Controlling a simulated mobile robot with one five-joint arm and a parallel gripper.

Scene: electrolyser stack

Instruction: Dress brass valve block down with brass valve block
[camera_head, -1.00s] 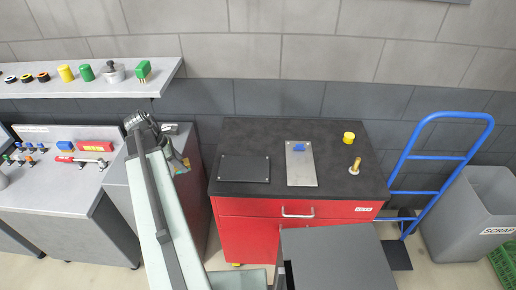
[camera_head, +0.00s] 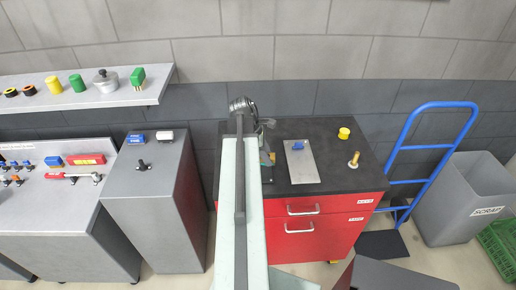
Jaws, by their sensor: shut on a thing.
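My gripper (camera_head: 268,156) is above the left part of the dark top of the red cabinet (camera_head: 330,205), small and partly hidden by my own arm. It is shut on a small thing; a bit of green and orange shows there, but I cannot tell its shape. A brass-coloured upright piece (camera_head: 354,160) stands at the right of the cabinet top. A metal plate (camera_head: 302,167) with a blue piece (camera_head: 298,146) on it lies just right of my gripper. I cannot make out for certain which thing is a brass valve block.
A yellow cylinder (camera_head: 344,133) stands at the back right of the cabinet top. A blue hand truck (camera_head: 405,175) and a scrap bin (camera_head: 465,200) are at right.

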